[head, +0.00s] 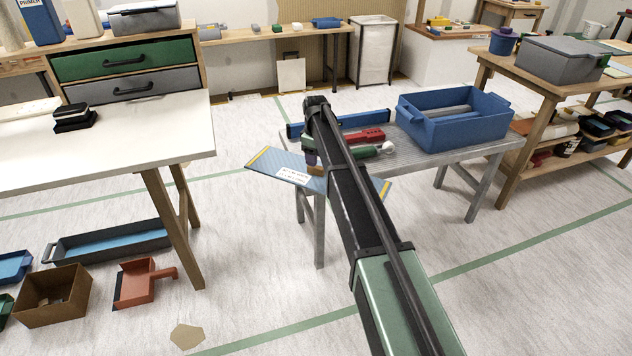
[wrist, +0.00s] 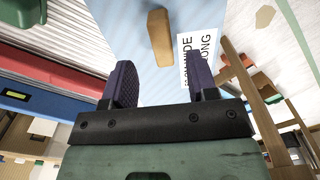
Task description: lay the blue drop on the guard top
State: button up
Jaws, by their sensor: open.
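A flat light-blue sheet (head: 270,165) with yellow end strips, apparently the blue drop, lies across the near left end of a grey slatted bench and overhangs its edge. It carries a white label (wrist: 190,60) and a wooden block (wrist: 160,38). My gripper (head: 312,160) points down over the sheet. In the wrist view my gripper (wrist: 162,82) has two dark purple fingers apart with nothing between them. The block lies just beyond the fingertips. My arm hides part of the sheet. I cannot tell which surface is the guard top.
The grey bench (head: 485,147) also holds a blue tub (head: 450,125), a long blue bar (head: 365,121), a red tool (head: 362,135) and a green roller-like tool (head: 365,153). A white-topped table (head: 130,150) stands left. Open floor lies between.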

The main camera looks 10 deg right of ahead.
jog(key=f+b, duration=0.5)
jog(key=shift+s+f, duration=0.2)
jog(key=shift+r, duration=0.25)
grip_shut()
notch_tip(320, 180, up, 20)
jog(key=p, duration=2)
